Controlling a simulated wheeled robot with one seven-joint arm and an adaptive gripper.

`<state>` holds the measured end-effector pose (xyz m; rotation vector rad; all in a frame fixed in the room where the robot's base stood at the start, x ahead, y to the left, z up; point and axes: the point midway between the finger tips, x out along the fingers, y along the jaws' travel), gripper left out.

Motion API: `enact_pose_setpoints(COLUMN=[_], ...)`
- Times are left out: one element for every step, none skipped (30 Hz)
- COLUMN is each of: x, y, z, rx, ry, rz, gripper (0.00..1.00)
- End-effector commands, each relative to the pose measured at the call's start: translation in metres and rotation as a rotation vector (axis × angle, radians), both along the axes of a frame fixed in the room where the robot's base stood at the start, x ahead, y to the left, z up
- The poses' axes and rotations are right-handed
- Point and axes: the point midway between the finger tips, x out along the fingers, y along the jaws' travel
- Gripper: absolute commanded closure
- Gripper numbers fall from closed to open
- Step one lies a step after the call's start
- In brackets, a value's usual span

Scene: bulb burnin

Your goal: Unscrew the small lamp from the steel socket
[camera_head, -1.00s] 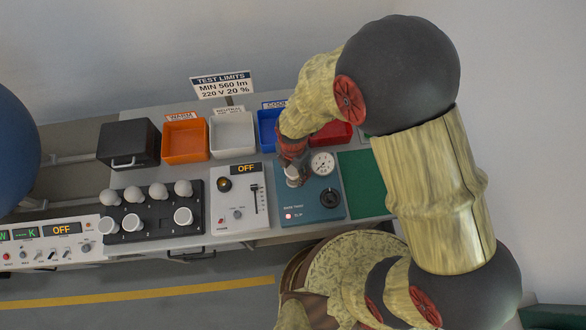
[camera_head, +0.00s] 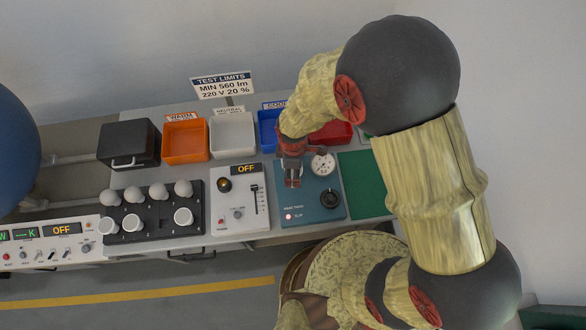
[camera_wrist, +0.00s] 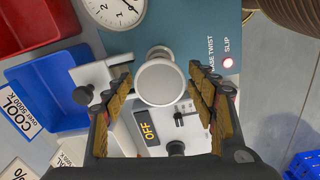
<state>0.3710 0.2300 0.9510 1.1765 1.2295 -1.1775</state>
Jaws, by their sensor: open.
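The small lamp (camera_wrist: 160,83) shows in the wrist view as a round white bulb seen from its top, between my fingers. A bright steel part, seemingly the socket (camera_wrist: 158,52), shows just beyond it on the teal panel (camera_wrist: 188,42). My gripper (camera_wrist: 160,76) is open, with one finger on each side of the bulb. A gap seems to show at each side, though contact is hard to judge. In the head view my gripper (camera_head: 292,183) is over the upper left of the teal panel (camera_head: 318,208) and hides the lamp and socket.
A pressure-style gauge (camera_head: 322,164) and a black knob (camera_head: 330,198) are close by on the panel. Left are a white control box (camera_head: 222,221) and a black rack (camera_head: 196,218) with several bulbs. Blue (camera_head: 268,122) and red (camera_head: 332,132) bins stand behind.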

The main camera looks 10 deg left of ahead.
Motion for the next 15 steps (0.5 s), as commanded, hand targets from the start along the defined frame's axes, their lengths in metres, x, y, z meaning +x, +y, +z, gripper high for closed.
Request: enact_pose_setpoints(x=[0.0003, 0.0004, 0.0006, 0.0007, 0.0008, 0.0009, 0.001, 0.0011, 0.0013, 0.0014, 0.0015, 0.0016, 0.0018, 0.0018, 0.002], y=[0.0, 0.0, 0.0, 0.0, 0.0001, 0.0001, 0.0001, 0.0001, 0.0002, 0.0002, 0.0002, 0.0002, 0.0002, 0.0002, 0.0003], z=[0.0, 0.0, 0.0, 0.0, 0.0, 0.0, 0.0, 0.0, 0.0, 0.0, 0.0, 0.0, 0.0, 0.0, 0.0], rx=[0.0, 0.0, 0.0, 0.0, 0.0, 0.0, 0.0, 0.0, 0.0, 0.0, 0.0, 0.0, 0.0, 0.0, 0.0], ry=[0.0, 0.0, 0.0, 0.0, 0.0, 0.0, 0.0, 0.0, 0.0, 0.0, 0.0, 0.0, 0.0, 0.0, 0.0], rz=[-0.059, -0.097, -0.148, -0.186, -0.225, -0.275, -0.313, -0.352, -0.402, -0.441, -0.479, -0.529, -0.568, -0.607, -0.657], gripper=[0.43, 0.43, 0.43, 0.43, 0.43, 0.43, 0.43, 0.43, 0.43, 0.43, 0.43, 0.43, 0.43, 0.43, 0.43])
